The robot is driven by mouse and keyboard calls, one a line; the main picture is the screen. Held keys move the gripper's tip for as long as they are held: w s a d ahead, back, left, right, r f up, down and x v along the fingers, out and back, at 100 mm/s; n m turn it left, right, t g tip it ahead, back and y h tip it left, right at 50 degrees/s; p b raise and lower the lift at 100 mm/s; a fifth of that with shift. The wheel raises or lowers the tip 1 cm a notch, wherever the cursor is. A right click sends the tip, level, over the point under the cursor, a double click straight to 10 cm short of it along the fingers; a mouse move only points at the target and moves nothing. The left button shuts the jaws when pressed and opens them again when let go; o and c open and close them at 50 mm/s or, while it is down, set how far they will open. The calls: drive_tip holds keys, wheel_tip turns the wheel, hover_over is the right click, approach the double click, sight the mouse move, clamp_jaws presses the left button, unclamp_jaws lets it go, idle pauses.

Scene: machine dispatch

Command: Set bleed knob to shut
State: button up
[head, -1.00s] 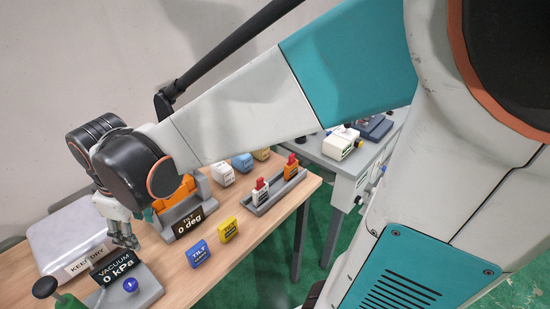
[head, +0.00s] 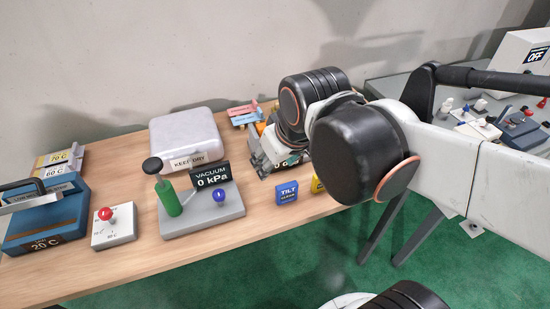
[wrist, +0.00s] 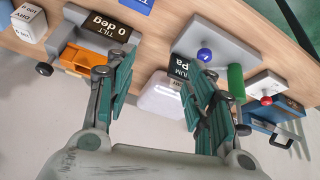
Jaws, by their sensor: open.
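The vacuum station is a grey plate (head: 178,222) with a green hand pump (head: 168,198), a black "VACUUM 0 kPa" display (head: 211,179) and a blue knob (head: 220,195) at its right. I take the blue knob as the bleed knob; its pointer setting is too small to read. In the wrist view the blue knob (wrist: 204,55) appears upside down, beyond the fingers. My gripper (wrist: 160,85) is open and empty, its two green fingers wide apart, touching nothing visible.
A white "KEEP DRY" case (head: 185,135) lies behind the station. The tilt device (wrist: 85,45) is near my gripper.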

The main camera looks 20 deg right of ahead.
drive_tip(key=s+f+b, duration=0.1)
drive_tip(key=s+d+f+m+t+b, duration=0.1)
drive_tip(key=s+f+m+b, duration=0.1)
drive_tip(key=shift+d+f+t, duration=0.15)
drive_tip(key=shift+d+t, duration=0.15)
drive_tip(key=shift+d, duration=0.1)
drive_tip(key=shift+s, duration=0.2)
